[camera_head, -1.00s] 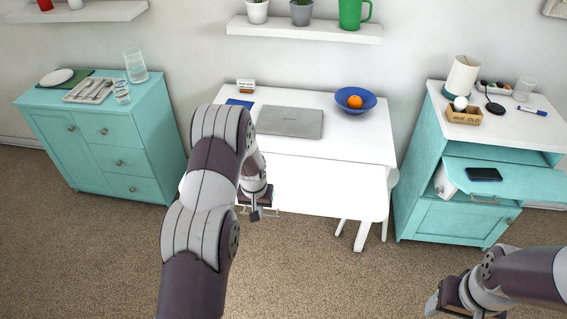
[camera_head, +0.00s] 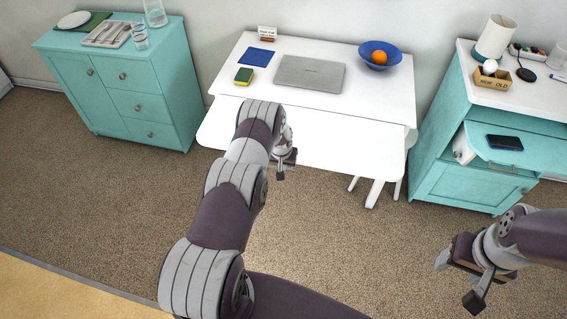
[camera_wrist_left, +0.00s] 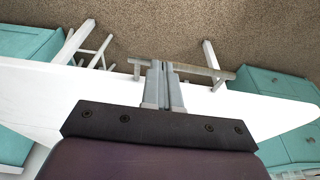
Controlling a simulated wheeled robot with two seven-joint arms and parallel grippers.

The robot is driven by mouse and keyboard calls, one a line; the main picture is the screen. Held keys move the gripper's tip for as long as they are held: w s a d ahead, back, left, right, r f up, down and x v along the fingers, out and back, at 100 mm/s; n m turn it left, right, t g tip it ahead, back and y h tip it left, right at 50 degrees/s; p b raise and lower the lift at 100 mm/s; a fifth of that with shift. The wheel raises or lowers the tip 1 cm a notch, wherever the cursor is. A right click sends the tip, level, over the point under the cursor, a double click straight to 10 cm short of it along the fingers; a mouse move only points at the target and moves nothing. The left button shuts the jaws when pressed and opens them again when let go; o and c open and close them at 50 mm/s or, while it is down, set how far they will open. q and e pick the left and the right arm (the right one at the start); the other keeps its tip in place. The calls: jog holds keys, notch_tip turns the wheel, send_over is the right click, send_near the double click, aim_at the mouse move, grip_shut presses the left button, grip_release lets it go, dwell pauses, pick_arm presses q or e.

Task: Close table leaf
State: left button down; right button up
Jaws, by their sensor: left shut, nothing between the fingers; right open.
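The white table (camera_head: 330,112) stands against the wall. Its leaf (camera_head: 340,144), a white panel with rounded corners, joins the table's front edge along a seam; its exact angle is unclear. My left gripper (camera_head: 283,170) is shut and empty by the leaf's outer edge. In the left wrist view its fingers (camera_wrist_left: 163,85) lie across the white leaf (camera_wrist_left: 60,98), near its edge. Whether they touch it is unclear. My arm hides the leaf's left part in the head view. My right gripper (camera_head: 457,280) is open and empty over the carpet at lower right.
On the table are a laptop (camera_head: 310,74), a blue bowl (camera_head: 372,64) with an orange, a sponge (camera_head: 244,75) and a blue notebook (camera_head: 257,56). Teal cabinets stand left (camera_head: 75,85) and right (camera_head: 470,185); the right one has a pulled-out shelf with a phone. Carpet in front is open.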

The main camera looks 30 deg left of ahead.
pick_arm(q)
jog(key=shift+w+a+f, duration=0.1)
jog(key=shift+w+f, duration=0.05)
jog(key=shift+f, duration=0.2)
